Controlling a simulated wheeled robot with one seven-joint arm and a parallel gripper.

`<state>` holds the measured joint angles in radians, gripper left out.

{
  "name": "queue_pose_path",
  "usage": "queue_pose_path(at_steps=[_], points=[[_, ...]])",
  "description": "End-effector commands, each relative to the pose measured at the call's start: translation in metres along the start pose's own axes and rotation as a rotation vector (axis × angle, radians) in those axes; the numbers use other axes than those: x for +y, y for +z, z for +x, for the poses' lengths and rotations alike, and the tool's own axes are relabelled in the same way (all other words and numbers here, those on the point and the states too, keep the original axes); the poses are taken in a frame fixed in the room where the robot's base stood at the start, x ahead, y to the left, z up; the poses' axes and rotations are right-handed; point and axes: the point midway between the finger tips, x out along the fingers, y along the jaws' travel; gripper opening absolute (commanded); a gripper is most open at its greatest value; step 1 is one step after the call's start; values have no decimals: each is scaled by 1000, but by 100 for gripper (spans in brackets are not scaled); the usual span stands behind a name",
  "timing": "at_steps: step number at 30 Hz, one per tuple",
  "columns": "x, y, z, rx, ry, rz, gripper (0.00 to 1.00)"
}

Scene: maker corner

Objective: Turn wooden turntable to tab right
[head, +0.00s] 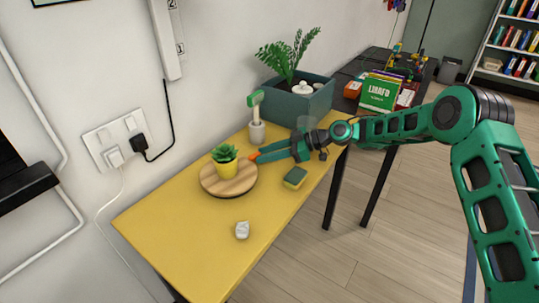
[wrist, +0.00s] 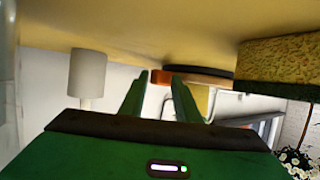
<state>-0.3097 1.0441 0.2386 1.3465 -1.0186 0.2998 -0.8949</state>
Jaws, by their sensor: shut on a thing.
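The round wooden turntable (head: 211,187) lies on the yellow table in the head view, with a dark base beneath it. Its edge also shows in the wrist view (wrist: 205,70). An orange tab (head: 254,156) is at its far right rim in the head view; in the wrist view the tab (wrist: 162,77) is between my fingertips. A yellow pot with a succulent (head: 228,165) stands upright on the turntable. My gripper (head: 262,154) reaches in low from the right and is shut on the tab. The exact finger contact is small and partly hidden.
A green-headed tool in a grey holder (head: 257,132) stands just behind my gripper. A sponge (head: 295,177) lies in front of it. A blue-grey planter (head: 300,100) is at the back. A small whitish object (head: 242,230) lies nearer. The table's front left is clear.

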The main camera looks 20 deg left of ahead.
Motion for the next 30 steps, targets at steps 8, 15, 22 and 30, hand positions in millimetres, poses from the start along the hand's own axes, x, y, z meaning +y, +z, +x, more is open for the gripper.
queue_pose_path(at_steps=[8, 15, 22, 30], points=[[-9, -3, 7, 8, -19, 3, 0], [-8, -2, 6, 8, -18, 3, 36], [-6, -7, 2, 7, -14, 2, 36], [-10, -47, -10, 9, -16, 0, 36]])
